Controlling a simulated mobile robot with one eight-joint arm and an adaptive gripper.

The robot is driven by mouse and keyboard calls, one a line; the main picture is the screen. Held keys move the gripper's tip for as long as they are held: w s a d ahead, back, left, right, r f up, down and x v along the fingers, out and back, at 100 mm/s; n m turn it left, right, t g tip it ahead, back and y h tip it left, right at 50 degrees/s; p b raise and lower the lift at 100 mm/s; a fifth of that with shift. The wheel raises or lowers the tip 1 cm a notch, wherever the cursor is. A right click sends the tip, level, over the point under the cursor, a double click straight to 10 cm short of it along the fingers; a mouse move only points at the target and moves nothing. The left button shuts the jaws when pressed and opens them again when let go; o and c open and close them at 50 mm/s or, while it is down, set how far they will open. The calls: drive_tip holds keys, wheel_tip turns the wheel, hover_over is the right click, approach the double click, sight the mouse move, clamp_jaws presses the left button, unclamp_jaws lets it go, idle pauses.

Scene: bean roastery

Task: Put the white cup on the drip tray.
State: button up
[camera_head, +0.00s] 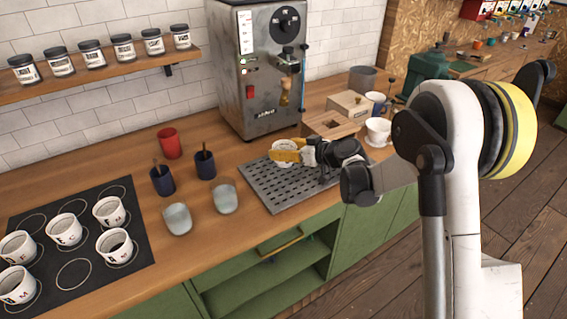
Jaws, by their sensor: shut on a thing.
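A white cup (284,144) shows at the back of the drip tray, below the espresso machine's front. My gripper (280,152) is shut on it, with yellow fingers reaching in from the right and hiding part of the cup. The drip tray (268,187) is a grey slotted metal plate on the wooden counter. The cup appears over the tray's back part; I cannot tell whether its base touches the tray. My gripper's dark body and wrist cover the tray's right side.
The espresso machine (238,85) stands behind the tray. Another white cup (378,127) and a wooden box (328,125) are to the right. Two pale glasses (224,199), dark blue cups (162,181) and a red cup (169,143) stand left. Several labelled cups sit on a black mat (73,274).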

drive_tip(key=shift+w+a+f, duration=0.15)
drive_tip(key=shift+a+f, duration=0.05)
drive_tip(key=shift+f+b, duration=0.85)
drive_tip(key=shift+f, duration=1)
drive_tip(key=shift+f, duration=0.25)
drive_tip(key=o, duration=1.3)
drive_tip(key=shift+o, duration=0.3)
drive_tip(key=shift+r, duration=0.1)
